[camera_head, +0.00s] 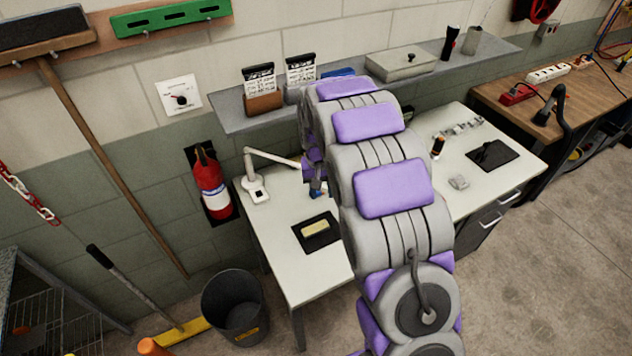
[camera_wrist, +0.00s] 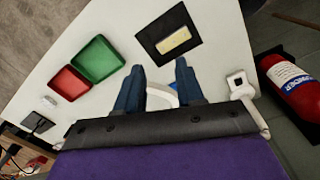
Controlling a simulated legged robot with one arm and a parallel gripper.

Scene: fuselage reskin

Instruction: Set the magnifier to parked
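The magnifier is a white jointed lamp; its base (camera_head: 256,190) stands on the left end of the white desk (camera_head: 275,223). Its arm (camera_head: 273,157) reaches right and goes behind my arm, which hides its head in the head view. In the wrist view its base (camera_wrist: 240,84) is right of my gripper. My gripper (camera_wrist: 160,65) has two dark blue fingers spread apart over the desk. A white curved piece with some blue (camera_wrist: 161,94), perhaps the magnifier's head, shows between and below the fingers; I cannot tell whether they touch it.
A black mat (camera_head: 303,238) with a yellowish block lies near the desk's front left. Green (camera_wrist: 97,59) and red (camera_wrist: 70,84) trays lie on the desk. A fire extinguisher (camera_head: 210,183) hangs on the wall left of the desk. A shelf (camera_head: 235,118) runs above; a black bin (camera_head: 235,306) stands on the floor.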

